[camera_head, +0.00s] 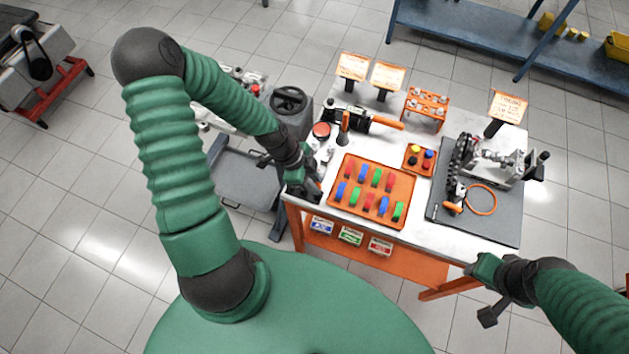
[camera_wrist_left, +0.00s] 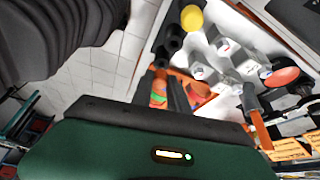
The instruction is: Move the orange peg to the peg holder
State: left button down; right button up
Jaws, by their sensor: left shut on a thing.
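My left gripper (camera_head: 308,190) is over the left front edge of the workbench, beside the orange tray. In the left wrist view its dark fingers (camera_wrist_left: 168,92) are shut on an orange piece, the orange peg (camera_wrist_left: 159,84), mostly hidden by the fingers. The peg cannot be made out in the head view. A small orange block (camera_head: 411,168) with several coloured round tops, possibly the peg holder, stands right of the tray's back, well to the right of the gripper. My right gripper (camera_head: 488,313) hangs off the bench's front right; its fingers are unclear.
The orange tray (camera_head: 345,207) holds several coloured pieces. An orange rack (camera_head: 427,101) and signs stand behind. A dark mat (camera_head: 488,226) with engine parts covers the right side.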

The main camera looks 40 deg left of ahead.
pick_arm(q)
jog(key=shift+f+b, duration=0.7)
jog(key=shift+f, duration=0.45)
jog(key=c, duration=1.5)
grip_release()
jog(key=shift+r, duration=0.25)
jog(key=shift+r+p, duration=1.35)
jog(key=shift+p, duration=0.4)
jog(key=o, duration=0.5)
jog(key=shift+o, duration=0.2)
